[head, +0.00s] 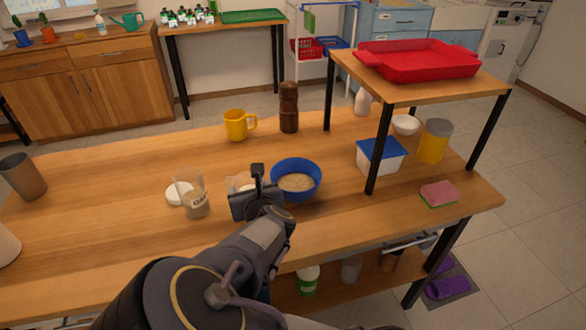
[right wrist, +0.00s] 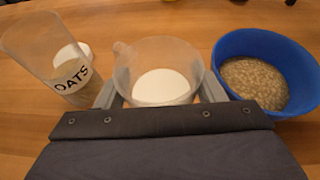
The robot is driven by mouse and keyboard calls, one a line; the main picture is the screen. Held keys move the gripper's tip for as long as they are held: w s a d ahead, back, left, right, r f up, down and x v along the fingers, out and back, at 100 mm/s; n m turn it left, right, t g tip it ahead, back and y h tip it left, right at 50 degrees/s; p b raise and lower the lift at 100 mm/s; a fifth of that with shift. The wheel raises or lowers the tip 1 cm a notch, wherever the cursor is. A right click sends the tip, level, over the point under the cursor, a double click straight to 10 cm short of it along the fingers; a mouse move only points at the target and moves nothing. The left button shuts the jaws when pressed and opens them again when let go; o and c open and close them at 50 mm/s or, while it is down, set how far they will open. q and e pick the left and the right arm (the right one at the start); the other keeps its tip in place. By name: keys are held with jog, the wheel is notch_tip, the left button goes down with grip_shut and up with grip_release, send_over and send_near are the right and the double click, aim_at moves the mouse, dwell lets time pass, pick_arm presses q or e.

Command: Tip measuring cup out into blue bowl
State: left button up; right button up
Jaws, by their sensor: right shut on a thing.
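My right gripper (head: 252,186) is shut on a translucent measuring cup, which shows best in the right wrist view (right wrist: 160,58) between the two fingers. The cup is roughly upright, with its spout at the upper left. Something white (right wrist: 160,86) shows inside it; I cannot tell whether it is powder or liquid. In the head view my gripper hides most of the cup. The blue bowl (head: 296,193) stands just right of the cup and holds a tan, grainy heap like oats (right wrist: 255,82). My left gripper is not in view.
A clear container marked OATS (head: 195,203) and a white lid (head: 179,193) are left of the cup. A yellow mug (head: 237,125) and brown grinder (head: 289,108) stand behind. A raised shelf with a red tray (head: 420,62) is at right. The table's left middle is clear.

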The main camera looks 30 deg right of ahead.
jog(key=shift+r, duration=0.15)
jog(key=shift+d+r+p, duration=0.2)
jog(key=shift+r+p, duration=0.15)
jog(key=shift+p, duration=0.4)
jog(key=d+r+m+p, duration=0.1)
jog(key=p, duration=0.2)
jog(key=r+m+y+p, duration=0.1)
jog(key=r+p, duration=0.1)
jog(key=p, duration=0.1)
jog(key=d+r+y+p, duration=0.1)
jog(key=p, duration=0.3)
jog(key=shift+w+d+r+m, duration=0.1)
jog(key=shift+d+r+m, duration=0.25)
jog(key=shift+m, duration=0.05)
jog(key=shift+d+f, duration=0.1)
jog(key=shift+f, duration=0.5)
jog(key=d+m+y+p, duration=0.2)
jog(key=p, duration=0.1)
jog(key=shift+w+d+r+g, duration=0.1)
jog(key=shift+w+g, duration=0.1)
jog(key=shift+g, duration=0.1)
jog(key=shift+d+r, duration=0.1)
jog(key=shift+d, duration=0.1)
